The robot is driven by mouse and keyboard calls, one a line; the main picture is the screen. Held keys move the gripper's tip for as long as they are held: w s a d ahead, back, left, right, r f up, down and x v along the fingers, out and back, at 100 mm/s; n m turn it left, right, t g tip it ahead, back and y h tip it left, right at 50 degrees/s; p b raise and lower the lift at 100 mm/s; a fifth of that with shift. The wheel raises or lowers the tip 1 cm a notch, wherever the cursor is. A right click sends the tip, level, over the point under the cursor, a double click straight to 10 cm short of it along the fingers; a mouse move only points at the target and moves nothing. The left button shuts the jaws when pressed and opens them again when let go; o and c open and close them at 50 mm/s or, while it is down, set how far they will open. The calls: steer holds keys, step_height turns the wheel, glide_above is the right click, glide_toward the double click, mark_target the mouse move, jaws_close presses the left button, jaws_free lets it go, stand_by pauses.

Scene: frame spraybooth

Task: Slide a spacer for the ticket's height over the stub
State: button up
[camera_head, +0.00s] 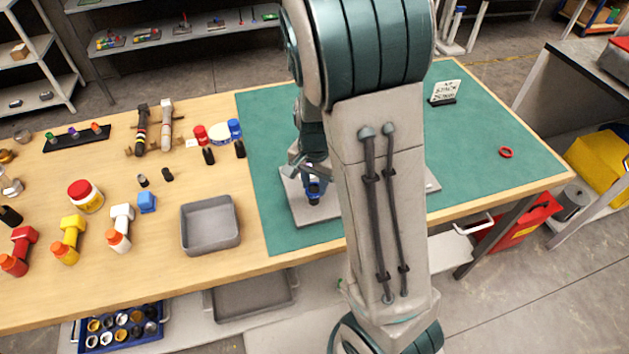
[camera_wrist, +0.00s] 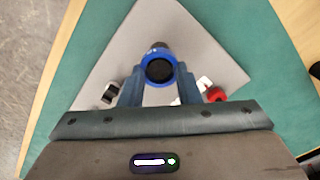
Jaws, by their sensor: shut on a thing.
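My gripper (camera_head: 312,178) is shut on a blue ring-shaped spacer (camera_wrist: 145,65), with one finger on each side of it. The spacer also shows in the head view (camera_head: 315,187). The black stub (camera_head: 313,199) shows just below the blue in the head view, and a dark round end (camera_wrist: 160,70) fills the ring's opening in the wrist view. I cannot tell how far down the spacer sits on it. The grey plate (camera_head: 298,207) lies on the green mat. The ticket (camera_head: 446,92) stands upright at the back; its lettering is too small to read surely.
A red ring (camera_head: 505,152) lies on the mat's right. A red piece (camera_wrist: 216,94) and a black-and-white piece (camera_wrist: 108,94) sit near the fingers on the plate. A grey tray (camera_head: 210,224) and several bottles and tools occupy the left. The mat's right side is mostly clear.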

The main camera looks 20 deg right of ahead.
steer(key=shift+f+b, duration=0.5)
steer(key=shift+f, duration=0.2)
steer(key=o, duration=1)
step_height(320, 180, up, 14)
steer(key=s+r+n+t, duration=0.3)
steer(key=s+n, duration=0.6)
steer(key=s, duration=0.5)
steer(key=shift+s+a, duration=0.15)
steer(key=shift+s, duration=0.2)
